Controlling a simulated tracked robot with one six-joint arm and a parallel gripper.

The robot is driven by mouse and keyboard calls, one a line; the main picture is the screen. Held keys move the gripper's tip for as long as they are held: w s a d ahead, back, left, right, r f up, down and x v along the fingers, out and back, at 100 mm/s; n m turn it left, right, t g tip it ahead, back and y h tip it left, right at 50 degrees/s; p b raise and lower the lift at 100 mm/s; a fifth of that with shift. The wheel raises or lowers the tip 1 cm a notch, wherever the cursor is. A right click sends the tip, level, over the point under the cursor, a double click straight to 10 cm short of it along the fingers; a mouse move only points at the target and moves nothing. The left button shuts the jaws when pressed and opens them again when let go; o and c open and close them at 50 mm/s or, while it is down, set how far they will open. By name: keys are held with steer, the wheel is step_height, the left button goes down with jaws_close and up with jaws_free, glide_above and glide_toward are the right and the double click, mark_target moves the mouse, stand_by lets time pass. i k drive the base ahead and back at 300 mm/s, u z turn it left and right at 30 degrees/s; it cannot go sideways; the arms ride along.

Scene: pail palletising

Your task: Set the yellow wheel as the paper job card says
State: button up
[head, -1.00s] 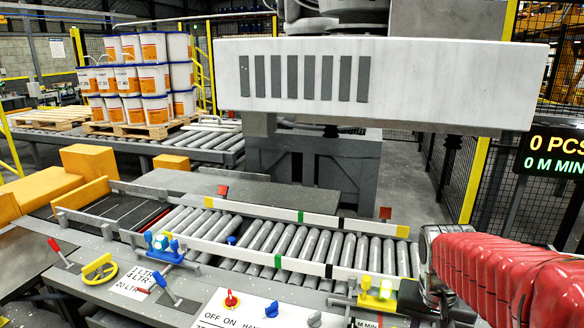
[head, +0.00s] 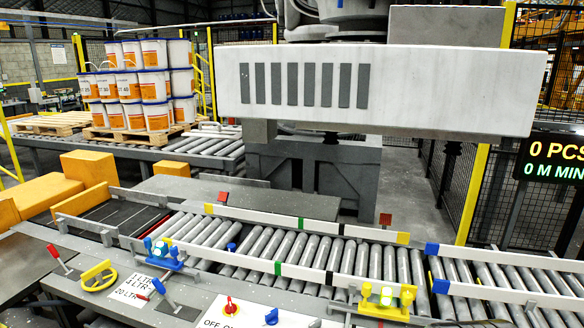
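The yellow wheel (head: 99,275) is a small ring with a raised yellow part. It is mounted on the grey bench top at the lower left. Beside it on the right is a white label (head: 131,286) with lines reading 1 LTR, 4 LTR and 20 LTR. I cannot tell which line the wheel is set to. I see nothing that I can clearly name as the paper job card. My gripper is not in view, and nothing touches the wheel.
A white panel (head: 245,312) with a red knob is at the front. The roller conveyor (head: 270,248) behind is empty. Stacked pails (head: 140,85) stand on a pallet.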

mark_target(96, 273)
steer(key=u, duration=1.55)
steer(key=i, duration=1.15)
steer(key=u, duration=0.75)
steer(key=i, duration=0.65)
steer(key=u, duration=0.35)
